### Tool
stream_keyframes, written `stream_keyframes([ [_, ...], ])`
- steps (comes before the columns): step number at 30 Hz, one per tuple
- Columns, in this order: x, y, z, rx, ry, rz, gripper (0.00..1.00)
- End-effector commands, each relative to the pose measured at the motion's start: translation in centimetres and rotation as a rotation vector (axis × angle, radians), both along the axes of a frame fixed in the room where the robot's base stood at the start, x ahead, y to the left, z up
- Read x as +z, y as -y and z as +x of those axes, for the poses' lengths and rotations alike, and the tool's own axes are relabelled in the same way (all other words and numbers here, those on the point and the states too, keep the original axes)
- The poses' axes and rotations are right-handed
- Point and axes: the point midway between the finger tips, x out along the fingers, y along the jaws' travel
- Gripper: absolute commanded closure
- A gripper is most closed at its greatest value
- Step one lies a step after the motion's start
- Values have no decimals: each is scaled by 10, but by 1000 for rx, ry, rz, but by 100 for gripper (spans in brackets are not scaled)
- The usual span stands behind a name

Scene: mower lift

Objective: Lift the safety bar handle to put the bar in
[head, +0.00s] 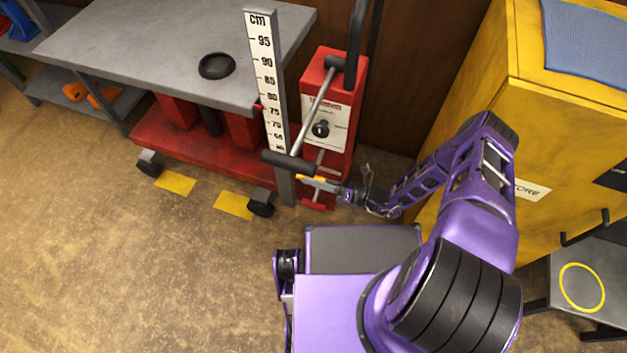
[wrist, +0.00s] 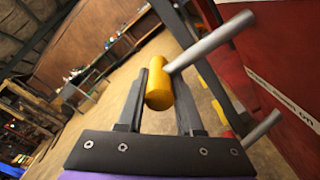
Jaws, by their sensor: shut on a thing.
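The safety bar handle shows as a yellow grip (wrist: 158,86) on a grey rod in the wrist view. In the head view its yellow end (head: 304,178) is low at the front of the red lift column (head: 318,75), just under the black grip of a long lever. My gripper (head: 318,183) is at the yellow grip, reaching from the right. In the wrist view the fingers of my gripper (wrist: 160,100) stand on both sides of the yellow grip, shut on it. The rod runs up and right from the grip. The bar itself cannot be made out.
A silver lever with a black grip (head: 290,161) hangs close above my gripper. A centimetre scale (head: 265,75) stands beside the column, left of it the grey lift table (head: 150,40) on a red base. A yellow cabinet (head: 470,120) stands at the right. Floor at the left is open.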

Motion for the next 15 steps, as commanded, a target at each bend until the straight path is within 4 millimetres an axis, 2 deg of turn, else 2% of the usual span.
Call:
stream_keyframes([
  [1, 7, 1, 4, -4, 13, 11, 100],
  [13, 11, 1, 6, -7, 18, 14, 100],
  [14, 11, 1, 7, -7, 18, 14, 63],
  [15, 11, 1, 7, -8, 18, 13, 56],
])
